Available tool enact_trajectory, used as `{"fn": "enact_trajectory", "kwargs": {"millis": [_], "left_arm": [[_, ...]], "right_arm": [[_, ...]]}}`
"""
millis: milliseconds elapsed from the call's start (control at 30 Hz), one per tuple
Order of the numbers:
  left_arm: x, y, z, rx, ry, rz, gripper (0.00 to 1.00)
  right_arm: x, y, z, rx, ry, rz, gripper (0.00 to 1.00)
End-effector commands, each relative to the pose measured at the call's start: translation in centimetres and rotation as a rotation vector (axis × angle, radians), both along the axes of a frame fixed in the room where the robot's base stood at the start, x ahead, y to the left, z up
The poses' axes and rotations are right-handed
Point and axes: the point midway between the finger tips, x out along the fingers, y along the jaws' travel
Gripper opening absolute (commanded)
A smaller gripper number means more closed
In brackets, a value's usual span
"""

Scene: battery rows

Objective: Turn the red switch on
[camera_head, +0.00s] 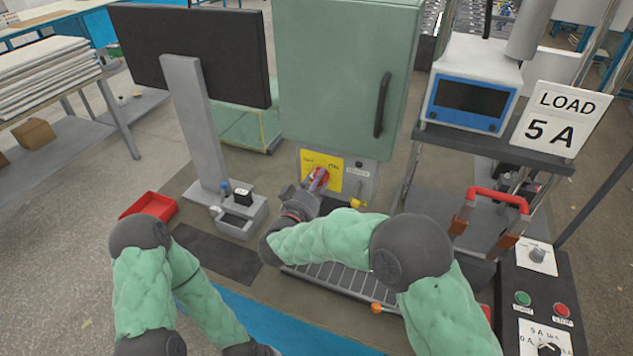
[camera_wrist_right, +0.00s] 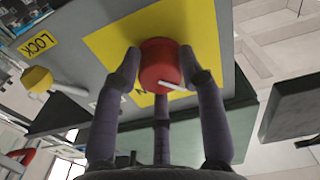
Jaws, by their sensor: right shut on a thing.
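The red switch (camera_head: 318,177) is a round knob on a yellow plate (camera_head: 335,169) on the front of a grey panel below the green cabinet. Lettering at the plate's top looks like OFF at left and ON at right. My right gripper (camera_head: 307,190) reaches it from the front. In the right wrist view the right gripper (camera_wrist_right: 160,64) is shut on the red knob (camera_wrist_right: 160,55), fingers on both sides. A white pointer mark shows at the knob's lower edge; the plate is partly hidden. My left arm is folded low at left, its gripper out of the frame.
A yellow knob (camera_wrist_right: 37,79) sits beside the plate near a LOCK label (camera_wrist_right: 39,43). A monitor (camera_head: 195,50) and a red tray (camera_head: 148,206) stand left. At right are a LOAD 5 A sign (camera_head: 561,118), red handle (camera_head: 497,200) and button box (camera_head: 540,280).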

Motion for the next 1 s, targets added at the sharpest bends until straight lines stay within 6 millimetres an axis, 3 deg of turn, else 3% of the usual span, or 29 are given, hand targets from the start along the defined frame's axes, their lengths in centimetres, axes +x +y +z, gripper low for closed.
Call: {"fn": "enact_trajectory", "kwargs": {"millis": [367,1000], "left_arm": [[0.0,0.0,-0.3,0.000,0.000,0.000,0.40],[0.0,0.0,-1.8,0.000,0.000,0.000,0.40]], "right_arm": [[0.0,0.0,0.1,0.193,-0.082,0.000,0.08],[0.0,-0.1,0.1,0.753,-0.315,0.000,0.08]]}}
